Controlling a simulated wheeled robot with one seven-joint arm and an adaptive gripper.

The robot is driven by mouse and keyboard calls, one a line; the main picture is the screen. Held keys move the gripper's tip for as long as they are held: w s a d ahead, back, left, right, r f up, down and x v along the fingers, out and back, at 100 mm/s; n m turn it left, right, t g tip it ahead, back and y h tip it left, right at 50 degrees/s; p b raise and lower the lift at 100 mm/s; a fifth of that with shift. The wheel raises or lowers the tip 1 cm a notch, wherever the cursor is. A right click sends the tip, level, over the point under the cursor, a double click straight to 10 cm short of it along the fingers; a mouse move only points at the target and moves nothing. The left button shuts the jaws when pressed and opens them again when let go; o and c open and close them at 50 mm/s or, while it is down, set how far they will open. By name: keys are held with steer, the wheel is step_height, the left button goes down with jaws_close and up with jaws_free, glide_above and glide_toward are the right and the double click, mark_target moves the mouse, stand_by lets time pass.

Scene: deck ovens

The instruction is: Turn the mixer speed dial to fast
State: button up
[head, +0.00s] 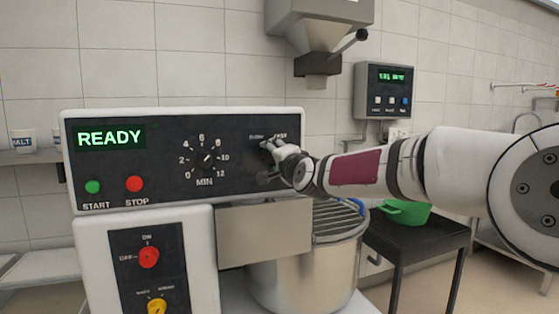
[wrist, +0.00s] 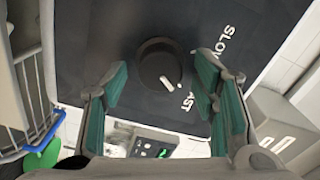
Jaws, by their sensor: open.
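The mixer speed dial (wrist: 158,62) is a round black knob with a white pointer mark on the mixer's dark panel. In the wrist view the mark points to the lower right, towards the FAST label (wrist: 187,98). The SLOW label (wrist: 224,44) is at the upper right. My gripper (wrist: 162,75) is open, with one green-padded finger on each side of the dial and gaps showing between pads and knob. In the head view my gripper (head: 270,163) is at the panel's right end and hides most of the dial.
The mixer panel (head: 240,180) also has a READY display (head: 110,137), a minute timer knob (head: 206,159), and START (head: 92,187) and STOP (head: 134,184) buttons. The steel bowl (head: 300,280) with its wire guard is below. A green bowl (head: 405,213) sits on a dark table at right.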

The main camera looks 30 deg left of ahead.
steer(key=v, duration=1.1)
steer(key=shift+s+d, duration=0.25)
steer(key=shift+d, duration=0.1)
